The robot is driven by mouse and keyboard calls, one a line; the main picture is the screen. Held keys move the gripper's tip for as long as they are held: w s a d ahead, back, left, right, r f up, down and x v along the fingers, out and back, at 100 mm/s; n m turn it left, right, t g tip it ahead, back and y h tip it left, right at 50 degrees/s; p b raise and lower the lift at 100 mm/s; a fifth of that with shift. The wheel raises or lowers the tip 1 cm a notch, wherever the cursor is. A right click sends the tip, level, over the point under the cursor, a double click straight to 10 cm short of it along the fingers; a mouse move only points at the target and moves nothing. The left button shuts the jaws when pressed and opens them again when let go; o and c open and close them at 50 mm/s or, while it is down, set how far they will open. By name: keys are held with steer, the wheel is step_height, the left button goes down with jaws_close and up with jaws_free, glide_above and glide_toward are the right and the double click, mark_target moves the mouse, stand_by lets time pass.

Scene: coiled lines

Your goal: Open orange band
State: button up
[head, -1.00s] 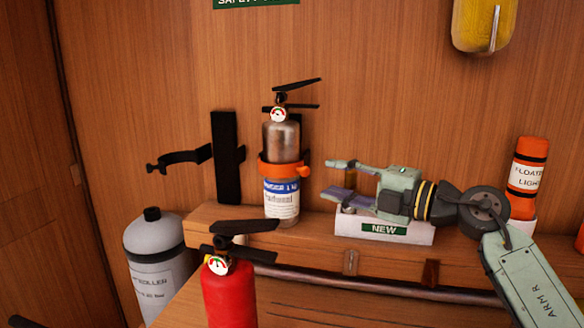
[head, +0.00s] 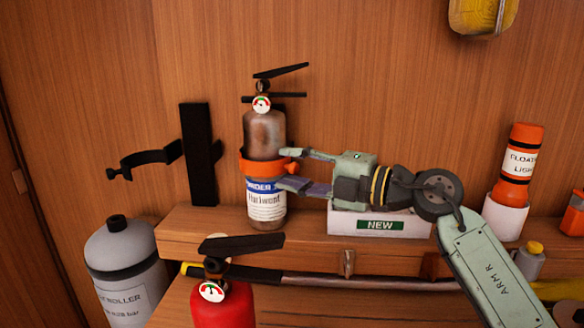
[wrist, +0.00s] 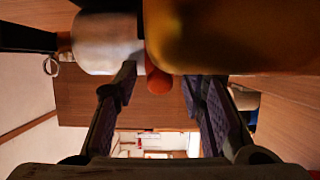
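The orange band (head: 260,167) is closed around a worn silver fire extinguisher (head: 264,134) that stands upright on the wooden ledge. An orange knob (head: 292,168) sticks out at the band's right side. My gripper (head: 284,169) reaches in from the right. Its fingers are spread, one above and one below the knob, with the tips close to the extinguisher. In the wrist view, an orange piece (wrist: 157,79) shows between the two parted fingers of my gripper (wrist: 157,88). I cannot tell whether either finger touches it.
An empty black bracket (head: 152,159) hangs open at the left. A red extinguisher (head: 228,306) and a grey cylinder (head: 123,262) stand in front. A white box marked NEW (head: 348,223) sits under my gripper. An orange float light (head: 516,164) is at the right.

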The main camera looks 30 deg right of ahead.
steer(key=shift+c, duration=0.4)
jaws_close()
